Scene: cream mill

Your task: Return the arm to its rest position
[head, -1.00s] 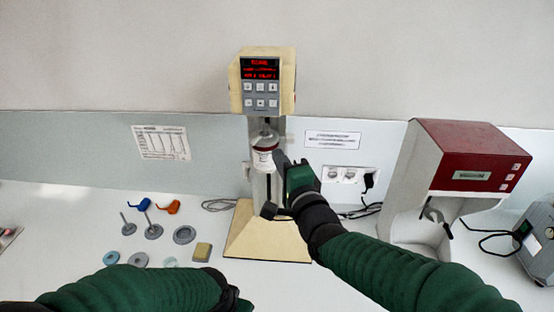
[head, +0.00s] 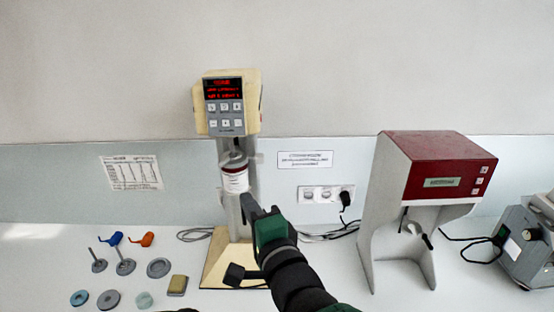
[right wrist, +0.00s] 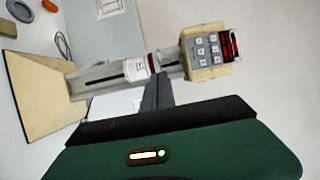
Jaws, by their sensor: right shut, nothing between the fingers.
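My right gripper (head: 259,211) is in front of the cream mill's column in the head view. Its fingers are shut with nothing between them, and they also show in the right wrist view (right wrist: 158,92). The cream mill (head: 227,105) has a lit red display and a cream base (head: 215,275). A white container with a dark red band (head: 235,180) is under the mill's head, just above and left of my fingertips; it also shows in the right wrist view (right wrist: 138,68). I cannot tell whether the fingers touch it. My left gripper is not in view.
A red and grey machine (head: 435,170) stands on the right, with a grey device (head: 525,245) beyond it. Several discs and stirrers (head: 125,262), a blue clip (head: 112,239), an orange clip (head: 142,239) and a sponge (head: 178,285) lie at left. Cables run behind the mill.

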